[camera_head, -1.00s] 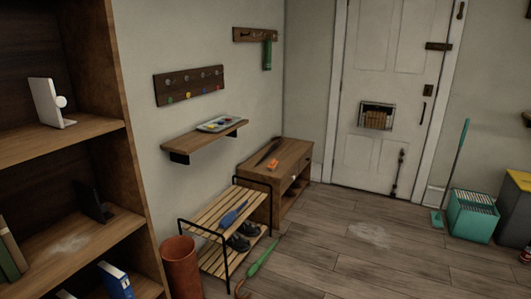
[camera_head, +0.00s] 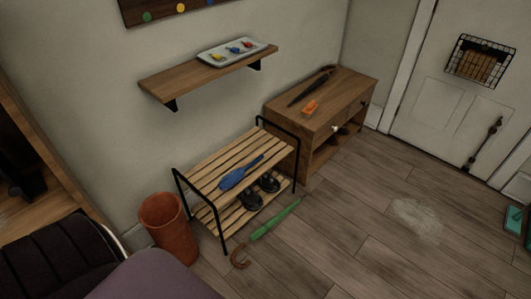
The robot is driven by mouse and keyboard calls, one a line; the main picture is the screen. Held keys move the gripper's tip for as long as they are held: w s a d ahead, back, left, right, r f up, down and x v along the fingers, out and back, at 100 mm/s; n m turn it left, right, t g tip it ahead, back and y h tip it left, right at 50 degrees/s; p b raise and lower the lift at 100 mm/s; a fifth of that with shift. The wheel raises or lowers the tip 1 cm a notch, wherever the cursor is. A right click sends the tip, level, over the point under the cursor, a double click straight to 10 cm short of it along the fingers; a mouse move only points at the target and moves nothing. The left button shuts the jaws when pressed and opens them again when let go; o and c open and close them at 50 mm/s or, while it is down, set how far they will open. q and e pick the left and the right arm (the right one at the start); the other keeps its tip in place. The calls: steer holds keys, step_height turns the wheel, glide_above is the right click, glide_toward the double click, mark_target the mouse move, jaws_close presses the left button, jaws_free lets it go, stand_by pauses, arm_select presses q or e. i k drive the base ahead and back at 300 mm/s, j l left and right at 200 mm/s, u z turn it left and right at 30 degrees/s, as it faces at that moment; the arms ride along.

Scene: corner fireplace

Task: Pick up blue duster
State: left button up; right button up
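A blue duster (camera_head: 240,173) lies on the top slatted shelf of a wooden shoe rack (camera_head: 213,187) with a black metal frame. It lies at a slant, its wide end toward the lower left and its thin end toward the upper right. Nothing covers it. Neither of my grippers shows in the head view.
Dark shoes (camera_head: 259,190) sit on the rack's lower shelf. A green umbrella (camera_head: 276,219) lies on the floor before the rack. A terracotta bin (camera_head: 167,228) stands at its left, a wooden cabinet (camera_head: 345,95) behind right. A wall shelf (camera_head: 193,78) hangs above. Floor at right is mostly clear.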

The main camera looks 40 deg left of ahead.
mark_target(228, 181)
steer(key=i+l+u, duration=0.15)
steer(key=i, duration=0.6)
steer(key=i+l+u, duration=0.15)
steer(key=i, duration=0.55)
